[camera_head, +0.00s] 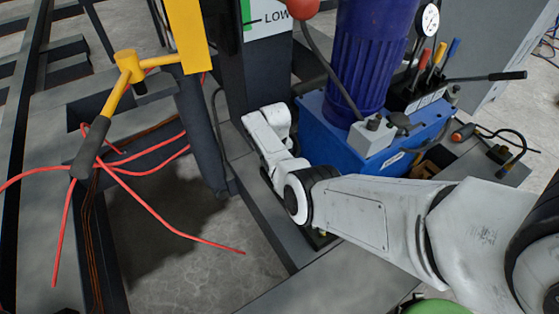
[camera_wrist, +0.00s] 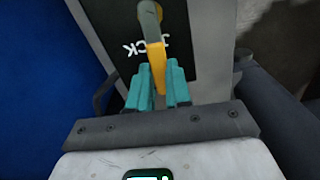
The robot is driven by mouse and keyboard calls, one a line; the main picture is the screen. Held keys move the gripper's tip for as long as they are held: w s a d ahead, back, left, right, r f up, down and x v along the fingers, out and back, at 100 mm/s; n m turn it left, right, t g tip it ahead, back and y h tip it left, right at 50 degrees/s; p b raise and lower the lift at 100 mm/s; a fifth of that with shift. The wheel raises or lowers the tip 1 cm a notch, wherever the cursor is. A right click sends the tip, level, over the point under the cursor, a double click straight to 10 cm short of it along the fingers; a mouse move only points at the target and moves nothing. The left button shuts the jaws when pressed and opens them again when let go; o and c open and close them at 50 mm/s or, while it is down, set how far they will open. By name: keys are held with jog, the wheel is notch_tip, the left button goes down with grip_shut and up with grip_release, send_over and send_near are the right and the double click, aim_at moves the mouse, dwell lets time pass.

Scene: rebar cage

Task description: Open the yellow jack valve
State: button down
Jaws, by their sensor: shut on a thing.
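In the wrist view, the yellow jack valve lever (camera_wrist: 158,66) runs between the two teal fingers of my gripper (camera_wrist: 160,88). The fingers are closed on its yellow part, and its grey upper section (camera_wrist: 150,20) extends beyond the fingertips. A dark panel (camera_wrist: 115,30) behind the lever carries white lettering that reads JACK, upside down and partly covered by the lever. In the head view, the end of my arm points down beside the blue pump unit; the fingers and the valve lever are hidden there.
A blue pump unit (camera_head: 318,128) with a ribbed blue cylinder (camera_head: 362,60) stands close to my arm. A yellow post (camera_head: 188,35) and a yellow T-shaped piece with a dark grip (camera_head: 130,68) are at the left. Red cables (camera_head: 160,215) spread over grey beams and floor.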

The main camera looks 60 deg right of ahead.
jog(key=shift+w+a+n, duration=0.15)
jog(key=shift+a+n, duration=0.05)
jog(key=shift+n, duration=0.3)
jog(key=c, duration=1)
grip_release()
jog(key=shift+c, duration=0.2)
notch_tip(320, 180, up, 11)
jog(key=p, duration=0.5)
jog(key=shift+a+f, duration=0.1)
jog(key=shift+f, duration=0.05)
